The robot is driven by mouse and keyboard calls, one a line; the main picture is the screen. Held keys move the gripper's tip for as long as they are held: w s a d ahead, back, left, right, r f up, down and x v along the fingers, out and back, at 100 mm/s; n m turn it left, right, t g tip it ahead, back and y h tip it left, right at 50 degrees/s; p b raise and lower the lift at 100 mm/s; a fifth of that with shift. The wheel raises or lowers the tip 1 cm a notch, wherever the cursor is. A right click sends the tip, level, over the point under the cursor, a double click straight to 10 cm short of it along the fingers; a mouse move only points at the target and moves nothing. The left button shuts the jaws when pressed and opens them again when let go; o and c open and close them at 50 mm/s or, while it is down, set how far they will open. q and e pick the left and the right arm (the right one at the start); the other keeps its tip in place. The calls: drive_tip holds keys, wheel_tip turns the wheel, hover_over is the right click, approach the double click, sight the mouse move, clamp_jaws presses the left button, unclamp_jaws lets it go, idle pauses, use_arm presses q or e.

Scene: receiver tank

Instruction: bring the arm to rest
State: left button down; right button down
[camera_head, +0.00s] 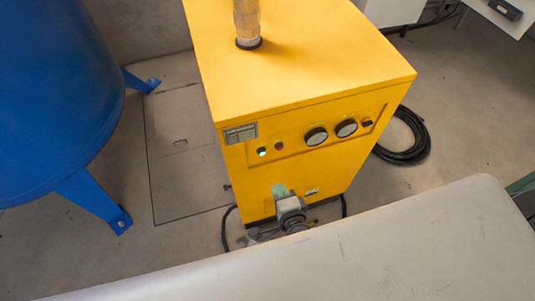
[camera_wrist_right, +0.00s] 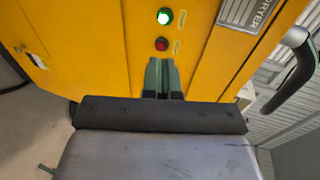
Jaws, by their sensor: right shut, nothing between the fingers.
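My right gripper (camera_head: 279,188) is in front of the lower front panel of the yellow dryer cabinet (camera_head: 300,60), below its lamps and gauges. Its greenish fingers are together with nothing between them. In the right wrist view the shut fingers (camera_wrist_right: 163,72) point at the cabinet, just under the red lamp (camera_wrist_right: 162,44). I cannot tell whether they touch the panel. My right forearm shows only in part in the head view. My left gripper is not in view.
A lit green lamp (camera_head: 262,151) and two round gauges (camera_head: 331,132) are on the cabinet front. A pipe (camera_head: 247,20) rises from its top. A blue tank (camera_head: 55,90) stands left on legs. A coiled black hose (camera_head: 404,140) lies right. Floor between tank and cabinet is clear.

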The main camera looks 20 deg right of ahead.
drive_tip(key=s+d+f+n+g+y+b, duration=0.1)
drive_tip(key=s+f+n+g, duration=0.35)
drive_tip(key=f, duration=0.75)
drive_tip(key=s+d+f+n+g+y+b, duration=0.1)
drive_tip(key=s+f+n+g+b, duration=0.1)
drive_tip(key=s+f+n, duration=0.8)
drive_tip(key=s+d+f+n+g+h+b, duration=0.1)
drive_tip(key=s+d+f+n+g, duration=0.1)
drive_tip(key=s+f, duration=0.4)
drive_tip(key=s+d+f+n+g+h, duration=0.1)
drive_tip(key=s+d+f+n+g, duration=0.2)
drive_tip(key=s+d+f+g, duration=0.2)
drive_tip(key=s+d+f, duration=0.2)
drive_tip(key=s, duration=0.2)
drive_tip(key=shift+f+n+h+b, duration=0.3)
drive_tip(key=shift+n+b, duration=0.05)
